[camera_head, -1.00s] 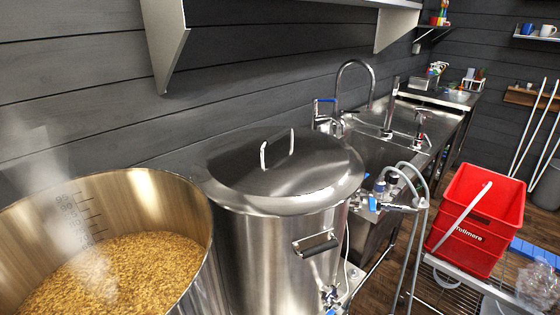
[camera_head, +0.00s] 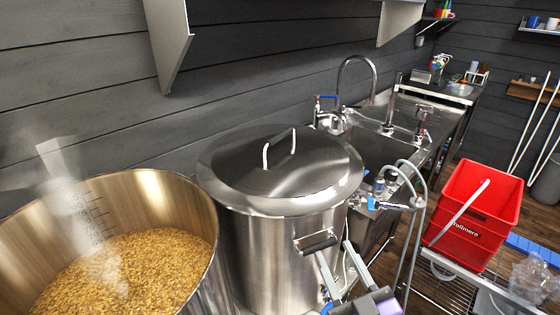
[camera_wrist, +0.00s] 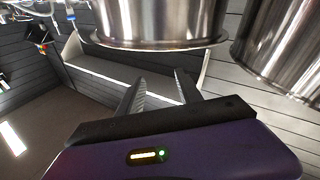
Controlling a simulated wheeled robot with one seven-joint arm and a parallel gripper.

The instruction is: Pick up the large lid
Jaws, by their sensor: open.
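The large lid (camera_head: 310,178) is a shiny domed steel disc. It sits flat on the tall steel pot (camera_head: 265,255) in the middle of the head view. Its upright loop handle (camera_head: 279,148) stands clear on top. My gripper (camera_head: 334,249) is at the lower right of that pot, in front of its side handle (camera_head: 320,243) and below lid level. Its two fingers are apart with nothing between them. In the wrist view, my gripper (camera_wrist: 159,77) shows open fingers below a steel vessel's rim; the lid's handle does not show there.
An open pot of grain (camera_head: 125,265) stands close at the left, steaming. A sink counter (camera_head: 400,140) with taps and hoses lies behind right. A red crate (camera_head: 470,220) sits on a wire rack at the right. Shelf brackets (camera_head: 172,45) hang from the wall above.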

